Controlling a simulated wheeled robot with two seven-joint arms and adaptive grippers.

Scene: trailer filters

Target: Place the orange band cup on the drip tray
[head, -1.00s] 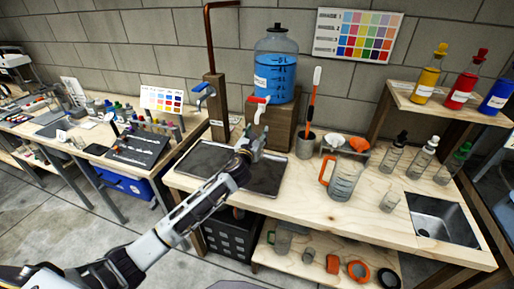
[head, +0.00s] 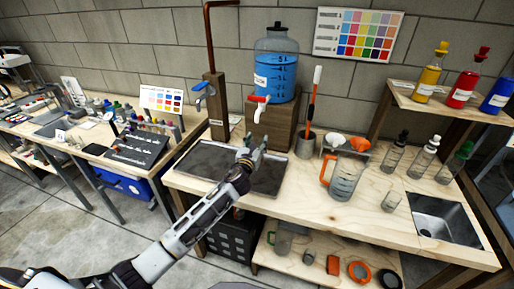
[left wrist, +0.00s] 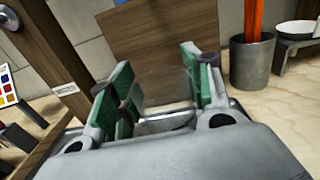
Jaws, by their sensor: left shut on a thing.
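My left gripper (head: 251,152) is low over the right part of the dark drip tray (head: 268,181), in front of the red-handled tap (head: 260,104). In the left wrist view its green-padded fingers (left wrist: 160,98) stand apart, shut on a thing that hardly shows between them. I take this for the orange band cup, but its band is not visible. A pale curved edge shows low between the fingers; I cannot tell whether it belongs to the cup or the tray. I cannot tell whether the cup touches the tray. My right gripper is not in view.
A blue water jug (head: 276,68) stands on a wooden block behind. A metal pot (head: 305,146) with a brush, an orange-handled pitcher (head: 344,177), a small clear cup (head: 391,202) and several bottles stand to the right. A blue-handled tap (head: 204,90) is at the left.

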